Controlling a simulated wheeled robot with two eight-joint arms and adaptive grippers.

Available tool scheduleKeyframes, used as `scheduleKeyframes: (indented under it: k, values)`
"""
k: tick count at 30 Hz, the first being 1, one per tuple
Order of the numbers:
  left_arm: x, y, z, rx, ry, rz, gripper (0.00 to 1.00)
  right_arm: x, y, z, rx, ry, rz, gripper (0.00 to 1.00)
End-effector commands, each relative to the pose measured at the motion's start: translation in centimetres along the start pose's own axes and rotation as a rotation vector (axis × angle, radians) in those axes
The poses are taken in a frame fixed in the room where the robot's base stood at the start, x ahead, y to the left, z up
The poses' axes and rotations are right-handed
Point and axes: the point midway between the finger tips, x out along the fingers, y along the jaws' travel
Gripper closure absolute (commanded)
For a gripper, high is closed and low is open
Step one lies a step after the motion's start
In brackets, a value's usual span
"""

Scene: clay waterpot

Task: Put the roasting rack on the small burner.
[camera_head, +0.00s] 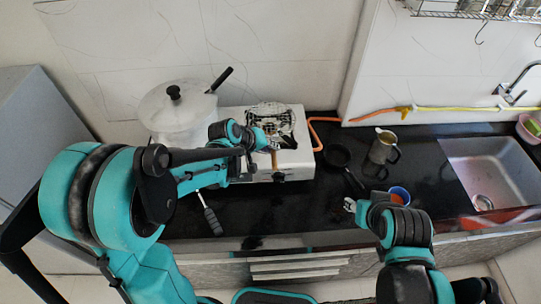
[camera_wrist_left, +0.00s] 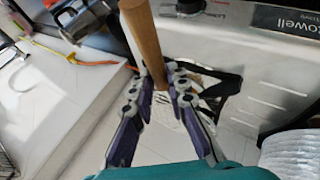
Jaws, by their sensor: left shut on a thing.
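The roasting rack is a round wire mesh (camera_head: 268,112) with a wooden handle (camera_head: 274,158). In the head view its mesh lies over the right-hand, small burner of the white stove (camera_head: 293,158). I cannot tell whether it rests fully on the burner. My left gripper (camera_head: 268,142) is at the front of the mesh, shut on the handle. In the left wrist view the gripper (camera_wrist_left: 163,90) closes around the wooden handle (camera_wrist_left: 146,42); the mesh beyond is partly hidden by the fingers. My right gripper (camera_head: 350,205) is low over the counter's front; its jaws are unclear.
A large lidded pot (camera_head: 172,112) stands on the stove's left side. A black pan (camera_head: 338,156), a metal jug (camera_head: 383,147) and a blue-rimmed cup (camera_head: 399,196) stand on the dark counter to the right. An orange hose (camera_head: 322,120) runs behind. A sink (camera_head: 490,170) is far right.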

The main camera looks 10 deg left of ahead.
Motion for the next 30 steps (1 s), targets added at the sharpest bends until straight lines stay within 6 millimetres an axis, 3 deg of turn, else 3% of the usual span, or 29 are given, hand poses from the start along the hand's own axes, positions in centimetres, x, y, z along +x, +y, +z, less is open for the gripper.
scheduleKeyframes:
  k: [9,20,21,23,30]
  values:
    - [3.1,-2.2,1.2,0.000,0.001,0.000,1.00,1.0,0.0,0.7,0.000,0.000,0.000,0.60]
    - [3.4,-2.4,1.3,0.000,0.001,0.000,1.00,1.2,0.0,0.9,0.000,0.000,0.000,0.60]
    - [3.3,-2.3,1.3,0.000,0.000,0.000,0.77,1.2,0.0,0.8,0.000,0.000,0.000,0.60]
    - [3.2,-2.3,1.3,0.000,0.000,0.000,0.64,1.1,0.0,0.8,0.000,0.000,0.000,0.60]
    - [3.2,-2.3,1.3,0.000,0.000,0.000,0.64,1.1,0.0,0.8,0.000,0.000,0.000,0.60]
